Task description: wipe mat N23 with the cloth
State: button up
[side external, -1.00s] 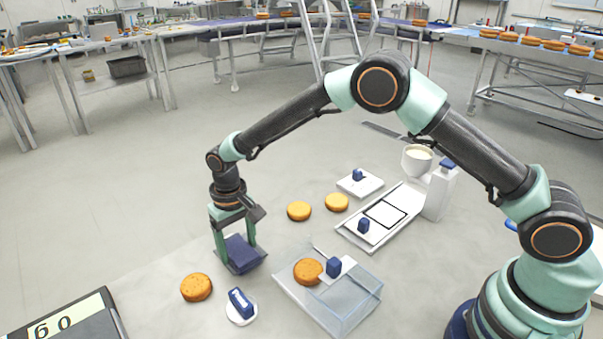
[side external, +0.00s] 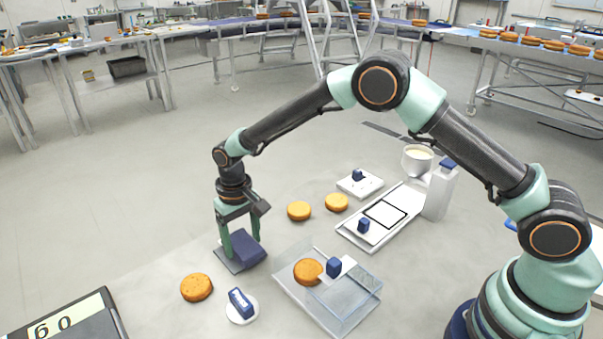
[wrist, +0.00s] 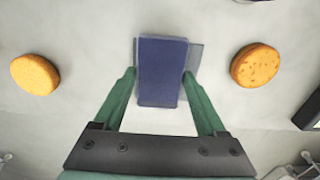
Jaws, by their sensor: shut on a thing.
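The cloth is a folded dark blue pad (side external: 248,250), held between the fingers of my gripper (side external: 240,238). It lies on a flat grey mat (side external: 228,260), which shows past the cloth at the left in the side view. No number on the mat can be read. In the wrist view the cloth (wrist: 162,70) sits between the green fingertips of my gripper (wrist: 160,76), with a strip of the mat (wrist: 195,56) showing on its right. Most of the mat is hidden under the cloth.
An orange round (side external: 196,287) and a blue-handled tool on a white disc (side external: 241,310) lie in front. A clear tray (side external: 355,305) is to the right. Two rounds (side external: 299,211) (side external: 336,202), a white tray (side external: 350,232), a cup (side external: 417,160) and a bottle (side external: 438,192) stand behind.

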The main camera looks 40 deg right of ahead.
jog(key=shift+w+a+f, duration=0.1)
jog(key=shift+w+a, duration=0.1)
jog(key=shift+a, duration=0.2)
jog(key=shift+r, duration=3.15)
